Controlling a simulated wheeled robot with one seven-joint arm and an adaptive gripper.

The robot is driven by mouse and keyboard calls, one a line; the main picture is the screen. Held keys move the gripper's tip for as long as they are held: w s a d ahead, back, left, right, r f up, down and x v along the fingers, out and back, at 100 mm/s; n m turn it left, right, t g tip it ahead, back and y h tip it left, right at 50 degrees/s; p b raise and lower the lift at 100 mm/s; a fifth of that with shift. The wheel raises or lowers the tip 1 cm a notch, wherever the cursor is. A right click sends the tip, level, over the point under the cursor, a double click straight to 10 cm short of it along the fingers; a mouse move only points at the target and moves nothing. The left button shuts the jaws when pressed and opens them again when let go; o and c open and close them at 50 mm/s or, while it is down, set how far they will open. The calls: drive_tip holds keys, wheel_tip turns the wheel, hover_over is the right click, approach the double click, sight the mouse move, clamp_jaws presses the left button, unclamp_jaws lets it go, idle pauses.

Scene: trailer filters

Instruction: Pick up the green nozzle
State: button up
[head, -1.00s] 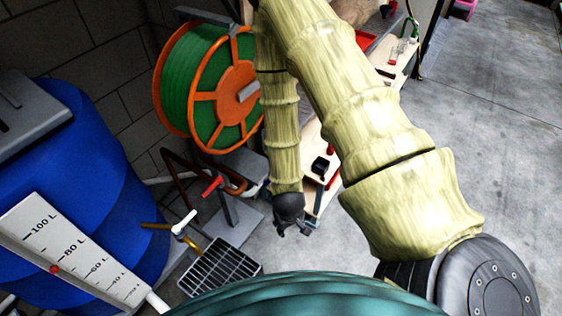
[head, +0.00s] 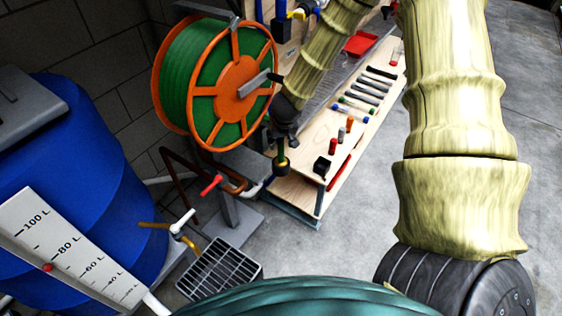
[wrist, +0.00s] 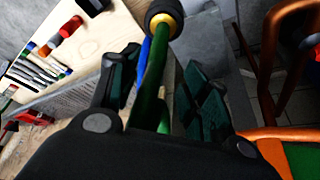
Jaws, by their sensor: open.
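The green nozzle (wrist: 154,80) shows in the wrist view as a green tube with a yellow ring and a black round end. It lies between the two dark fingers of my gripper (wrist: 160,88), which are apart. I cannot tell whether either finger touches it. In the head view the nozzle (head: 281,159) shows just below my gripper (head: 276,135), in front of the workbench's near end. The nozzle's other end is hidden by the gripper body in the wrist view.
An orange hose reel (head: 237,90) with green hose stands close left of my gripper. The wooden workbench (head: 311,187) holds markers, a black block (head: 321,167) and a red tray (head: 361,43). A blue barrel (head: 95,165) and floor grate (head: 219,272) are at left. Open floor lies right.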

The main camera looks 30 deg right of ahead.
sight(280, 148)
drive_tip(key=shift+d+p+x, duration=0.2)
drive_tip(key=shift+p+x, duration=0.15)
drive_tip(key=shift+x, duration=4.1)
drive_tip(key=shift+s, duration=0.1)
clamp_jaws()
